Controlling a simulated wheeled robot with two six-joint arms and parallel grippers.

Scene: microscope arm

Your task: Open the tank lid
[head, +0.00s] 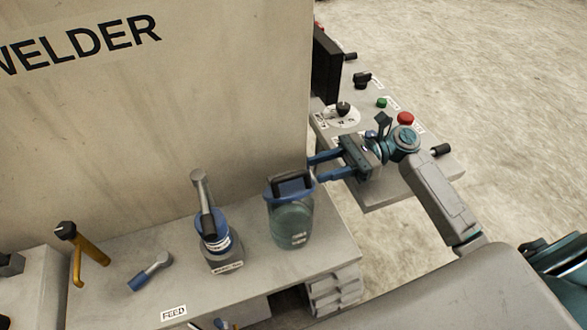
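The tank (291,226) is a translucent green jar near the right end of the grey bench. Its blue lid (273,194) sits on top, with a dark upright handle (291,180), and looks closed. My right gripper (312,169) comes in from the right. Its two blue fingers are apart and point left at the lid's right side, with nothing seen between them. I cannot tell if a fingertip touches the lid.
A bottle (222,255) with a blue collar and grey lever stands left of the tank. A loose grey-blue lever (150,271) and a yellow-orange handle (91,243) are farther left. The welder wall (200,110) rises behind. A control panel (376,192) with knobs lies beyond my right gripper.

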